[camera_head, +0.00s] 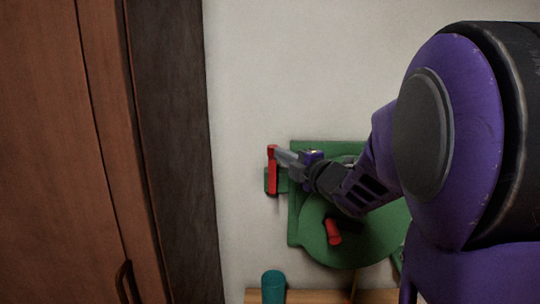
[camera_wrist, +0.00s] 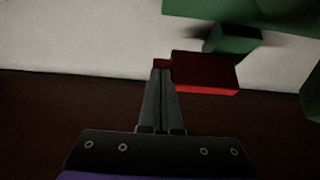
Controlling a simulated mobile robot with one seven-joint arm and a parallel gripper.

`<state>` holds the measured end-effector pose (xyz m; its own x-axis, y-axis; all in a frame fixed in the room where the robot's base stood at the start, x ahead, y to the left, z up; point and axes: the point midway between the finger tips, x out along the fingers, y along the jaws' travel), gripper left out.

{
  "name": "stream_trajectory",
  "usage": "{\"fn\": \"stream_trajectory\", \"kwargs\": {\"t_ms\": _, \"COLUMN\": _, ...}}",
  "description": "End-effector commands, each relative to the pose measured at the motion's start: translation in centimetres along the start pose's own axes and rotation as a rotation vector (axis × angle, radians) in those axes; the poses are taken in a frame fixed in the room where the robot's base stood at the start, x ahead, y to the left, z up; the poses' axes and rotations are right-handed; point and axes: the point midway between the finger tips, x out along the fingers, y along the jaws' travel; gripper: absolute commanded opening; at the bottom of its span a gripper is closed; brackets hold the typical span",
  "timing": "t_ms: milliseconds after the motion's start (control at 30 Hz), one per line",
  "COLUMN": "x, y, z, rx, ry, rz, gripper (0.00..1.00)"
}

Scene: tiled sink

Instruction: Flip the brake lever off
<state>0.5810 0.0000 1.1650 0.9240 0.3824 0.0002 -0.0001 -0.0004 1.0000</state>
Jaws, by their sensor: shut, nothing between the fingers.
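The red brake lever (camera_head: 272,171) stands upright on a small green mount (camera_head: 282,181) at the left side of a green wall unit. In the wrist view the red lever (camera_wrist: 206,72) lies just right of my fingertips, with a small red part behind the tips. My gripper (camera_head: 279,153) is shut and empty, its fingertips near the lever's upper end. In the wrist view my gripper (camera_wrist: 161,66) shows both fingers together. I cannot tell whether the tips touch the lever.
The green unit has a round disc (camera_head: 338,250) with a red handle (camera_head: 333,231). A teal cup (camera_head: 273,287) stands on a wooden surface (camera_head: 318,297) below. A brown wooden door (camera_head: 60,150) is at the left. The pale wall left of the lever is clear.

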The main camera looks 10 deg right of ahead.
Motion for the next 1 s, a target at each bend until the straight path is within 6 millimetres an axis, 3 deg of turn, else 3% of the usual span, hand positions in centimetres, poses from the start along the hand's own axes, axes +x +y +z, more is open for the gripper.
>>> {"fn": "stream_trajectory", "kwargs": {"t_ms": 667, "x": 0.6, "y": 0.3, "z": -0.9, "rx": -0.084, "ry": 0.001, "rz": -0.054, "gripper": 0.00}}
{"fn": "stream_trajectory", "kwargs": {"t_ms": 1000, "x": 1.9, "y": 0.5, "z": -2.9, "rx": -0.258, "ry": 0.002, "rz": -0.169, "gripper": 0.00}}
